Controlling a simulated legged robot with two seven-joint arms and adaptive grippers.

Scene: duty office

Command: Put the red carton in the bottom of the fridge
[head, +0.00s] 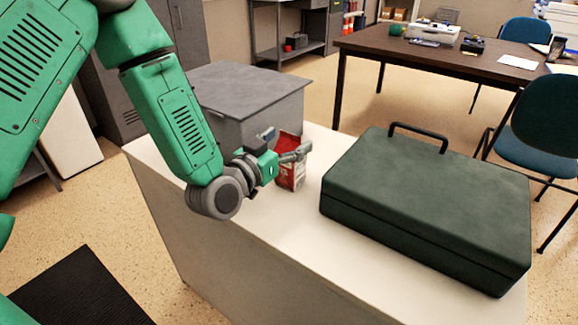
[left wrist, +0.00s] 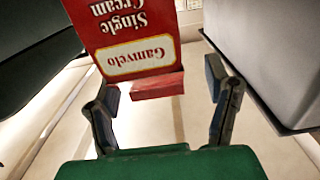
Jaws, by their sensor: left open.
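The red carton (head: 291,174) stands upright on the white counter, partly hidden behind my left gripper. In the left wrist view the carton (left wrist: 125,40) shows its red face with "Single Cream" upside down, at the top and left of centre. My left gripper (head: 286,144) is open, with its fingers close to the carton. In the left wrist view the fingers (left wrist: 162,92) are spread, and the carton lies beyond them, nearer the left finger. I cannot make out a fridge for sure; a white panel (head: 68,142) shows at the left behind my arm. My right gripper is not in view.
A large dark green case (head: 430,205) lies on the white counter (head: 262,235) right of the carton. A grey box (head: 245,90) stands behind it. A brown desk (head: 425,60) and blue chairs (head: 545,140) are further back. A black mat (head: 75,290) lies on the floor.

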